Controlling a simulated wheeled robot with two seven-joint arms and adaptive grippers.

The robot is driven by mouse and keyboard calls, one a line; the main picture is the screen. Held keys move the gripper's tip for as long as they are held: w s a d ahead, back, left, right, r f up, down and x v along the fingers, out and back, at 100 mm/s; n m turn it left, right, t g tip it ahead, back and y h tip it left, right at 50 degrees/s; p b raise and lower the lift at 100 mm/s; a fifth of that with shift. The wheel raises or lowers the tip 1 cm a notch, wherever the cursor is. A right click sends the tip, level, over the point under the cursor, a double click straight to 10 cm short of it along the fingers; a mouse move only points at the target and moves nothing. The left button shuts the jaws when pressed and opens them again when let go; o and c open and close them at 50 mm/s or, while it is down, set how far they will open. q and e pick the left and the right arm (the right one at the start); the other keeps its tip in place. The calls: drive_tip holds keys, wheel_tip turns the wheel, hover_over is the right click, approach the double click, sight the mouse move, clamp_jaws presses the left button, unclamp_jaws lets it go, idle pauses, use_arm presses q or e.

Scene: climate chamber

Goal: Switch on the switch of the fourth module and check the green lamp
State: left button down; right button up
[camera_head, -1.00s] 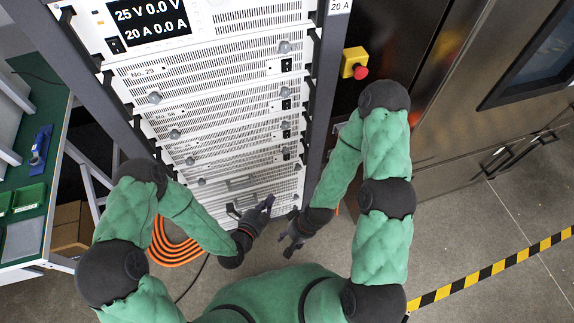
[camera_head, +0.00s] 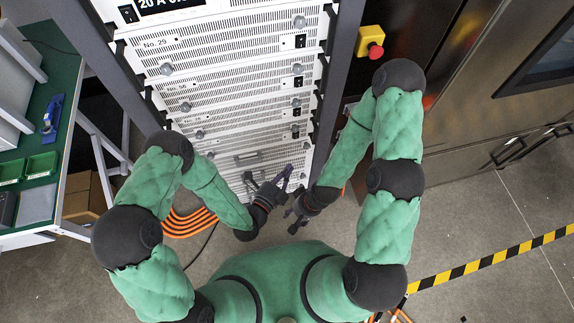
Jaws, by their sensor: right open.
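A rack of stacked white modules fills the upper middle, with its No. 29 module (camera_head: 200,47) near the top. Small black rocker switches run down its right side: one on No. 29 (camera_head: 300,41), a second (camera_head: 298,82), a third (camera_head: 296,112) and a lower one (camera_head: 295,131). Their positions are too small to read. I cannot make out a lit green lamp. My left gripper (camera_head: 267,177) is open and empty in front of the lowest panels, below the switches. My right gripper (camera_head: 290,213) is open and empty, lower, near the rack's bottom right corner.
A yellow box with a red emergency button (camera_head: 371,42) is right of the rack. A steel chamber (camera_head: 470,130) stands further right. A green bench (camera_head: 45,130) is at left. Orange cables (camera_head: 190,223) lie on the floor. Yellow-black tape (camera_head: 490,264) crosses the lower right.

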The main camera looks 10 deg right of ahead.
sight(296, 136)
use_arm(q)
drive_tip(key=w+d+f+b, duration=0.1)
drive_tip(key=w+d+b, duration=0.1)
drive_tip(key=w+d, duration=0.3)
drive_tip(key=shift+w+d, duration=0.15)
drive_tip(key=shift+w, duration=2.25)
drive_tip(key=shift+f, duration=0.1)
